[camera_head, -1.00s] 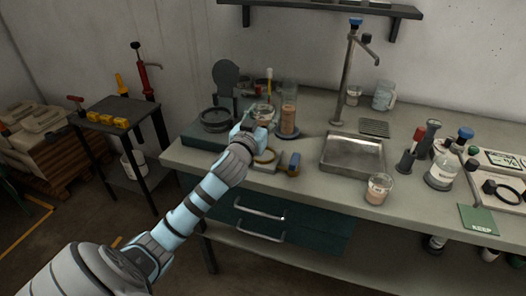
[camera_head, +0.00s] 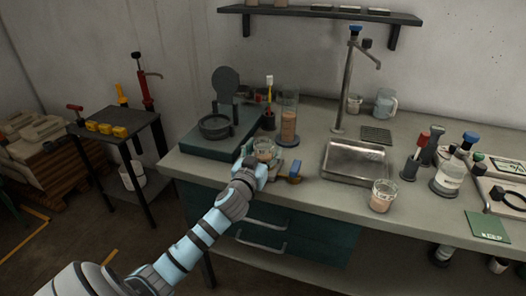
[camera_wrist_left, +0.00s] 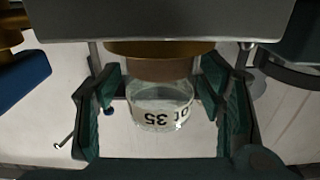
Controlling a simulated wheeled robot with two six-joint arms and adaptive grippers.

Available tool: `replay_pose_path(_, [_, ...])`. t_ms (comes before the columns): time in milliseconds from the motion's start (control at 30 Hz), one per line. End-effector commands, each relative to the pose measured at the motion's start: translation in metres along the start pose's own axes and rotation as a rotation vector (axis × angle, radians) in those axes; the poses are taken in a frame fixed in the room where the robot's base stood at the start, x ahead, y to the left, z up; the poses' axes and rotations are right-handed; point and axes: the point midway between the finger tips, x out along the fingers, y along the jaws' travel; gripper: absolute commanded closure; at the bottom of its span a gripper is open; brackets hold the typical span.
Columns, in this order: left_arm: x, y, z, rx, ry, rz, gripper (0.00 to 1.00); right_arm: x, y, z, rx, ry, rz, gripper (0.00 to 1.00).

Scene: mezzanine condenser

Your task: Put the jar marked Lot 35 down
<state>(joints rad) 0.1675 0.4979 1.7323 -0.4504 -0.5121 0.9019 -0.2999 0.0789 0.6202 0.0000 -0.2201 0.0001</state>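The jar marked Lot 35 (camera_head: 264,147) is a clear glass with brownish contents. In the left wrist view the jar (camera_wrist_left: 160,104) sits between the two green finger pads, its label upside down in the picture and reading "ot 35". My left gripper (camera_head: 257,163) is shut around it at the front left of the bench, just left of a small device with a blue knob (camera_head: 294,171). The gripper hides the jar's lower part in the head view, so I cannot tell whether its base touches anything. My right gripper is in neither view.
A green-based device with a round pan (camera_head: 214,127) stands behind left. A tall cylinder (camera_head: 288,119) and a brush holder (camera_head: 268,121) stand behind the jar. A metal tray (camera_head: 354,162) and another glass (camera_head: 382,196) are to the right. Bare bench lies between the blue-knobbed device and tray.

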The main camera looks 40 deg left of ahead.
Motion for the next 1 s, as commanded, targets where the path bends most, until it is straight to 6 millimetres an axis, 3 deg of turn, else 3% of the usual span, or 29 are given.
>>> replay_pose_path(367, [-0.007,0.000,-0.002,0.002,0.000,0.001,0.37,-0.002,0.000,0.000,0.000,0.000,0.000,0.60])
replay_pose_path(800, [-0.109,0.000,-0.001,0.002,-0.001,0.002,0.37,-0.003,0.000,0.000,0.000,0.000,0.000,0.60])
replay_pose_path(1000, [-0.121,0.000,-0.002,0.000,0.000,-0.001,0.37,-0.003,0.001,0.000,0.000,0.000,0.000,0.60])
